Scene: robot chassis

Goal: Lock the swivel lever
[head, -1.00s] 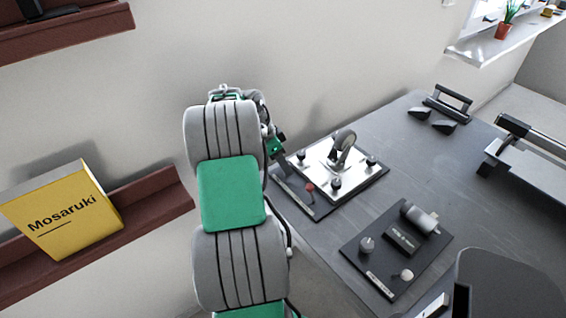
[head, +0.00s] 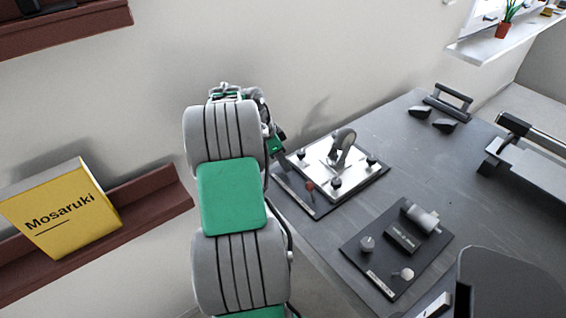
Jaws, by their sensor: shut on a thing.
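My gripper (head: 281,145) shows only in part at the right edge of my grey and green arm, which hides most of it. It is at the back left corner of a dark board (head: 318,211) on the desk, shut on a dark piece there that seems to be the swivel lever (head: 284,164). The grip itself and how far the lever is turned cannot be made out. The board carries a bright metal plate (head: 322,152) with several black knobs, an upright grey curved handle (head: 344,145) and a small red knob (head: 310,186).
A second dark board (head: 364,257) with a grey cylinder and knobs lies nearer on the desk (head: 420,170). A black handle piece (head: 453,99) stands at the back. A yellow box (head: 62,207) sits on a brown wall shelf (head: 150,208) at the left. The wall is close behind my arm.

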